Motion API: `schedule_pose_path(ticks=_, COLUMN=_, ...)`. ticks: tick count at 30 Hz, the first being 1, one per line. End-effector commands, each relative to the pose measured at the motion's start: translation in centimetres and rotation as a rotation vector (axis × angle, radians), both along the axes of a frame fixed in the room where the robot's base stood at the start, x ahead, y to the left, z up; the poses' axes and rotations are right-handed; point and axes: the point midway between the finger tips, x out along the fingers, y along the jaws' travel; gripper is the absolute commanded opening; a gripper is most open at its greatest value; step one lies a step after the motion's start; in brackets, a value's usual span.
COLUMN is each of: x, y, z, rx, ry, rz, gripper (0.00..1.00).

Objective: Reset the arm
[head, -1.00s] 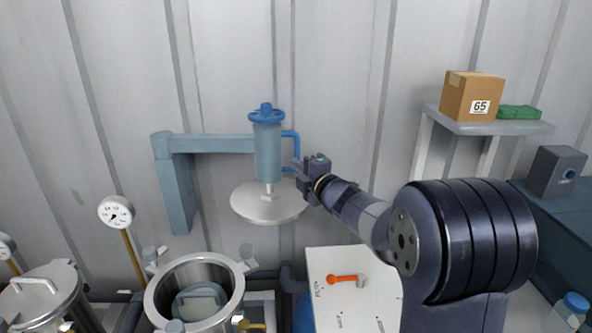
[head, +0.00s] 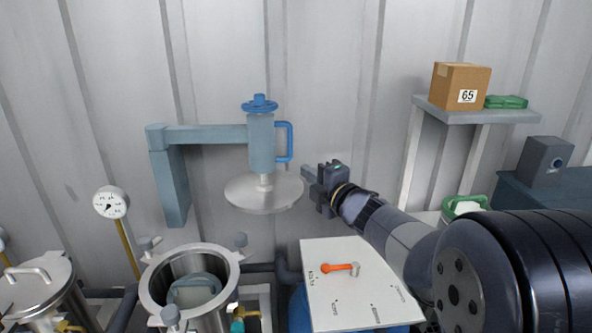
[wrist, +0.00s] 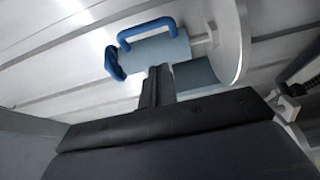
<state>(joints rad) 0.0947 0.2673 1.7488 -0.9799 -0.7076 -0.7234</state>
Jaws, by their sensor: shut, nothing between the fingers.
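My gripper (head: 312,178) is shut and empty in the head view, a little to the right of the blue lid lifter (head: 262,145) and apart from its blue handle (head: 284,142). The lifter's round grey lid (head: 263,193) hangs raised from a blue-grey swing arm (head: 200,134). In the wrist view, my gripper's fingers (wrist: 158,84) are together at the middle. The lifter (wrist: 155,50), its blue handle (wrist: 146,28) and the lid (wrist: 228,40) show beyond them.
An open steel vessel (head: 190,285) stands below and left of the lid. A white panel with an orange-handled lever (head: 340,267) lies below my arm. A shelf (head: 480,116) at right holds a cardboard box (head: 459,86). A pressure gauge (head: 111,203) stands at left.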

Motion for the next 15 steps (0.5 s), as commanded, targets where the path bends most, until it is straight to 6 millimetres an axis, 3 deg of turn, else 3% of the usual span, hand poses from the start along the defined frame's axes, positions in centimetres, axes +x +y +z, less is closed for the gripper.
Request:
schedule_pose_path(ticks=6, x=-1.06, y=-0.83, z=-0.02, rx=0.0, ry=0.0, rz=0.001, gripper=0.0)
schedule_pose_path(ticks=15, x=-1.04, y=-0.8, z=-0.02, rx=0.0, ry=0.0, rz=0.001, gripper=0.0)
